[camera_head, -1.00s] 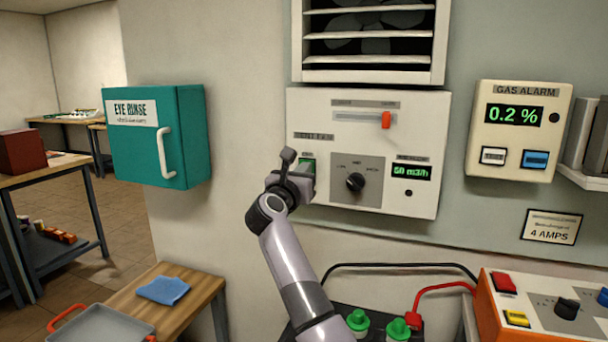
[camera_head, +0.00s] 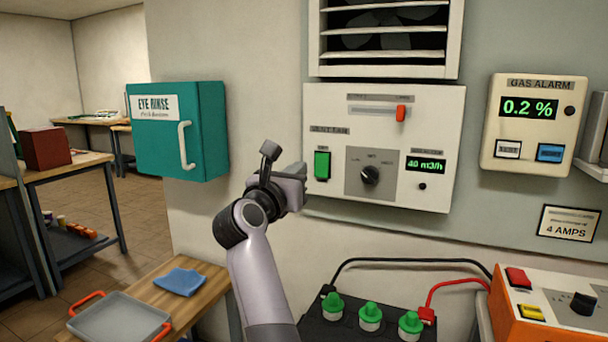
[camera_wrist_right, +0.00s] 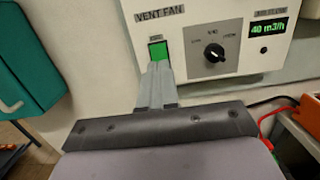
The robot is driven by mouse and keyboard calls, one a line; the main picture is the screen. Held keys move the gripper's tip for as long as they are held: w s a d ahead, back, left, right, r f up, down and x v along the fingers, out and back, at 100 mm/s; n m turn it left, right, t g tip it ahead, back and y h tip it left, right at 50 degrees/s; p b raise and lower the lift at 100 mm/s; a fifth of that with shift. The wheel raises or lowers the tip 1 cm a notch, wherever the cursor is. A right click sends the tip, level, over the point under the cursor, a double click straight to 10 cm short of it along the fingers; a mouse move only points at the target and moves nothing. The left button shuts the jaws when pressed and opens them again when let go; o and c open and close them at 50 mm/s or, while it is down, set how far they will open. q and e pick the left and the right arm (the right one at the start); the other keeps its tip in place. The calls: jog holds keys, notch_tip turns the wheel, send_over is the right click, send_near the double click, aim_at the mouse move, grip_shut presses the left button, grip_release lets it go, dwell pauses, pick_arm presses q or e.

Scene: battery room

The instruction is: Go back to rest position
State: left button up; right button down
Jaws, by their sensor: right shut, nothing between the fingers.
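My right gripper (camera_head: 300,172) is shut and empty, in front of the wall just left of the white vent fan panel (camera_head: 330,105). It stands apart from the green switch (camera_head: 322,165), which shows fully and is lit. In the right wrist view the shut fingers (camera_wrist_right: 156,72) point up toward the green switch (camera_wrist_right: 158,51) and overlap its lower edge in the picture. The panel's black knob (camera_head: 370,175), orange slider (camera_head: 401,113) and display (camera_head: 427,165), reading 40 m3/h, are clear of the gripper. My left gripper is not in view.
A teal eye rinse cabinet (camera_head: 180,130) hangs to the left. Below are a wooden table with a grey tray (camera_head: 120,318) and blue cloth (camera_head: 180,282), and a black battery (camera_head: 345,328) with green caps. An orange charger (camera_head: 540,330) and gas alarm (camera_head: 530,125) are right.

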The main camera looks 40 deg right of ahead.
jog(key=shift+s+a, duration=0.15)
jog(key=shift+a, duration=0.05)
dwell(0.5)
jog(key=s+a+f+m+t+y, duration=0.3)
jog(key=a+f+m+t+y, duration=0.4)
jog(key=f+m, duration=0.8)
jog(key=s+a+f+m+t+y, duration=0.4)
jog(key=a+f+m+y, duration=0.6)
jog(key=m, duration=0.9)
jog(key=s+a+f+n+g+y, duration=0.1)
jog(key=s+f+n+g, duration=0.3)
jog(key=s+f, duration=0.5)
jog(key=s+a+f+n+g+y, duration=0.1)
jog(key=s+f+n+g, duration=0.4)
jog(key=s+f+n, duration=0.4)
notch_tip(320, 180, down, 6)
jog(key=shift+s+a+r, duration=0.25)
jog(key=shift+s, duration=0.2)
